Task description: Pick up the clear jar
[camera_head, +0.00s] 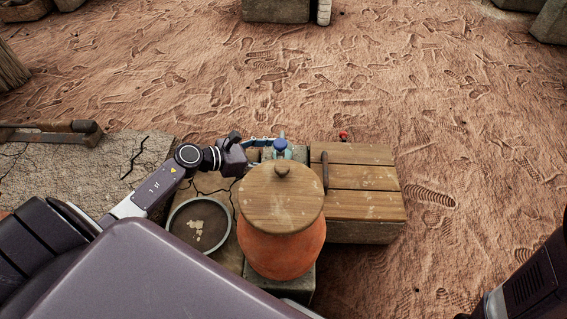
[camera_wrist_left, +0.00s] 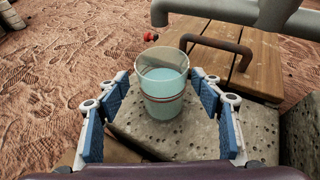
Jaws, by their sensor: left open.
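The clear jar (camera_wrist_left: 163,92) stands upright on a pitted grey stone block (camera_wrist_left: 130,125) in the left wrist view. It is see-through, pale blue inside, with an open top and thin red and dark bands. My left gripper (camera_wrist_left: 160,112) is open, with blue-padded fingers on both sides of the jar and visible gaps to it. In the head view the left gripper (camera_head: 264,143) is behind the lidded clay pot; the jar is hard to make out there. My right gripper is out of view.
A clay pot (camera_head: 281,252) with a wooden lid (camera_head: 281,200) stands close in front of the left gripper. A round pan (camera_head: 178,232) with pale bits lies left of it. A wooden-topped box (camera_head: 365,205) with a dark handle (camera_head: 325,172) is at right. A small red object (camera_head: 343,135) lies behind.

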